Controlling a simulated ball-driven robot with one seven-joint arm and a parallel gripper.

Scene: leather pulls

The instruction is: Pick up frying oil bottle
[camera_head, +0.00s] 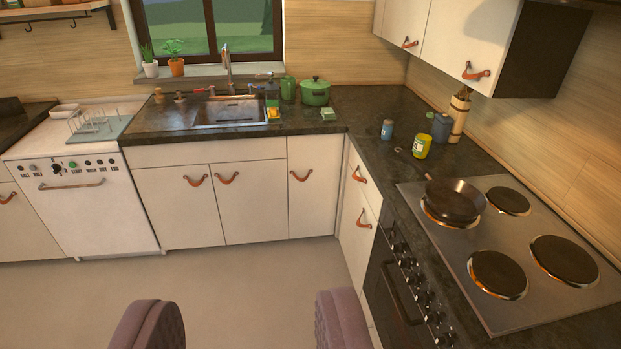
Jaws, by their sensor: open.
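A short yellow-green container with a pale label (423,148) stands upright on the dark right-hand counter, behind the frying pan. It may be the frying oil bottle, but its label is too small to read. A small blue jar (387,130) stands to its left. A grey-blue canister (441,128) stands behind it to the right, with a green item partly hidden beside it.
A dark frying pan (454,200) sits on the back left hob plate, its handle pointing toward the container. A wooden utensil holder (460,117) stands against the wall. The floor beyond is clear.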

